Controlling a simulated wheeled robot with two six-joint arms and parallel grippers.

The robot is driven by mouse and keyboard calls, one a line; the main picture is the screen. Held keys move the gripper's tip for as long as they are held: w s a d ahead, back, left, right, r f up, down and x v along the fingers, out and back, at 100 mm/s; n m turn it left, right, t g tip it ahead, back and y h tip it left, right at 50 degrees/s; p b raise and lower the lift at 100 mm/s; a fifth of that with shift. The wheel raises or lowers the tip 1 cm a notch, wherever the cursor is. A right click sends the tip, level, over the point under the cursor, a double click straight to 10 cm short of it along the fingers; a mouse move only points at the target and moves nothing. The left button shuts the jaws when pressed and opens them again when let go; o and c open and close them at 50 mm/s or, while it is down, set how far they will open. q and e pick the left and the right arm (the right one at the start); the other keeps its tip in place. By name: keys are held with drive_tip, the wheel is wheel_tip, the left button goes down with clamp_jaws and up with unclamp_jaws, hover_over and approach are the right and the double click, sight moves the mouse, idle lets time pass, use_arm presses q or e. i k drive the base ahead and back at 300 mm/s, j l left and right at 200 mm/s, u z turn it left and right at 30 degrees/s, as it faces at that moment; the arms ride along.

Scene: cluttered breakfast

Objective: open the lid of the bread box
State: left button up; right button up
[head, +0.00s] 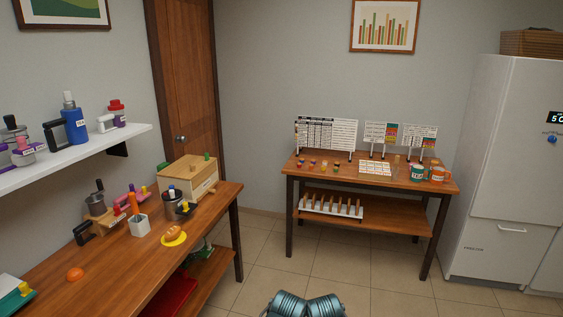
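The bread box (203,190) is a light wooden box at the far end of the left wooden counter, near the door. Its lid (184,170) looks shut, with a green piece (207,156) standing up at its back edge. A small dark knob or handle shows on its front side, too small to make out well.
A dark canister (170,209), a white utensil holder (139,226) and bread on a yellow plate (173,241) stand in front of the box. A wall shelf (75,160) overhangs the counter's left. A second table (345,174) and fridge (505,170) stand right. Floor between is clear.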

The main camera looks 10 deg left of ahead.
sight(194, 168)
drive_tip(key=i+u, duration=0.25)
drive_tip(key=i, duration=0.25)
drive_tip(key=i+l+u, duration=0.1)
drive_tip(key=i+u, duration=0.15)
drive_tip(key=i, duration=0.2)
drive_tip(key=i+l+u, duration=0.2)
drive_tip(key=i, duration=0.3)
drive_tip(key=i+l+u, duration=0.1)
drive_tip(key=i+u, duration=0.35)
drive_tip(key=i+l+u, duration=0.2)
drive_tip(key=u, duration=0.25)
drive_tip(key=i+l+u, duration=0.55)
drive_tip(key=l+u, duration=0.25)
drive_tip(key=u, duration=0.15)
